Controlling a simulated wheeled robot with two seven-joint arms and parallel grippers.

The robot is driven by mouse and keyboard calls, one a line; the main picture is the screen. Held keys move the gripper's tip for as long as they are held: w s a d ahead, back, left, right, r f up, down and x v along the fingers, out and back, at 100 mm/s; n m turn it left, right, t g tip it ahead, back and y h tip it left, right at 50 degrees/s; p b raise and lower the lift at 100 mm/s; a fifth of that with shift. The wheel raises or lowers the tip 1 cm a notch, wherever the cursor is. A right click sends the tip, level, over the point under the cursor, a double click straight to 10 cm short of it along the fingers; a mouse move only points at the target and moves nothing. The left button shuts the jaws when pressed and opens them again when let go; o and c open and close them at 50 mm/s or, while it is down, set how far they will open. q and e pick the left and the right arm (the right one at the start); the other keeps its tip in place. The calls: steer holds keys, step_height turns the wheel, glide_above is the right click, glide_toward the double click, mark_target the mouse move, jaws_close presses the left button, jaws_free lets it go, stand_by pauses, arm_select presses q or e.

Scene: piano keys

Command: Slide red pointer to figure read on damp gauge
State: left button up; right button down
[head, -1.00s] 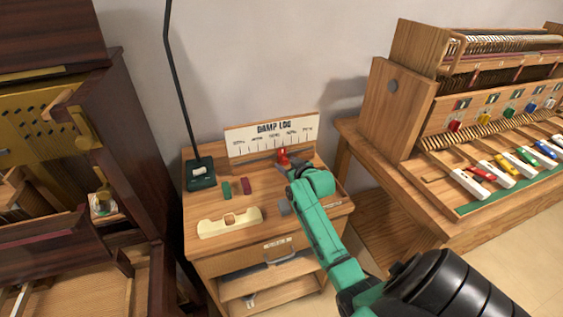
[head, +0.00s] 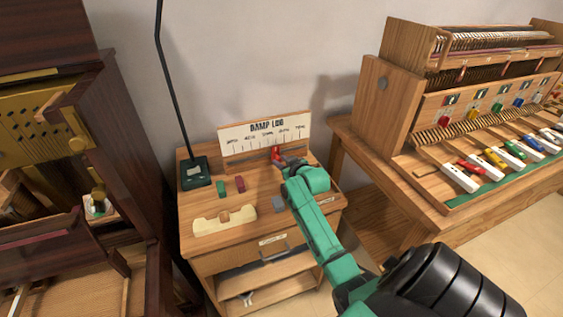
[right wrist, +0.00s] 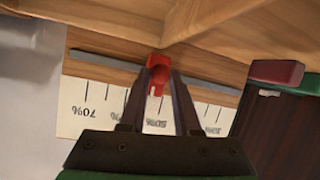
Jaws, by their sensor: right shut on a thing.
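The damp log board (head: 232,152), a white scale marked in percent, stands at the back of the small wooden table. The red pointer (head: 275,152) is at its lower edge, right of the middle. My right gripper (head: 281,160) is shut on the pointer; in the right wrist view the red pointer (right wrist: 157,72) sits between the fingertips, in front of the upside-down scale (right wrist: 72,122). The 70% mark is clear to its left there; the fingers hide part of the scale, so the exact reading is unclear. My left gripper is out of view. I cannot make out a damp gauge.
A green block (head: 221,188), a dark red block (head: 239,184), a cream piece (head: 225,221) and a grey block (head: 279,204) lie on the table. A keyboard bench (head: 415,190) is right; a dark piano cabinet (head: 120,130) is left.

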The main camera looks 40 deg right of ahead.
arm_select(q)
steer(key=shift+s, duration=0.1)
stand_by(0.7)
arm_select(e)
steer(key=shift+s+d+r, duration=0.1)
steer(key=shift+d, duration=0.25)
steer(key=d, duration=0.1)
steer(key=s+d, duration=0.1)
steer(key=d, duration=0.1)
steer(key=shift+d+p, duration=0.15)
steer(key=shift+p, duration=0.2)
steer(key=shift+s, duration=0.1)
steer(key=c, duration=0.8)
jaws_free()
steer(key=shift+a, duration=0.3)
steer(key=shift+o, duration=0.9)
steer(key=shift+w, duration=0.3)
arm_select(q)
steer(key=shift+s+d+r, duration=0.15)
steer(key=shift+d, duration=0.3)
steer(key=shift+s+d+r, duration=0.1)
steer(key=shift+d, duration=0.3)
arm_select(e)
steer(key=shift+d+f, duration=0.15)
steer(key=shift+f, duration=0.05)
steer(key=shift+s, duration=0.1)
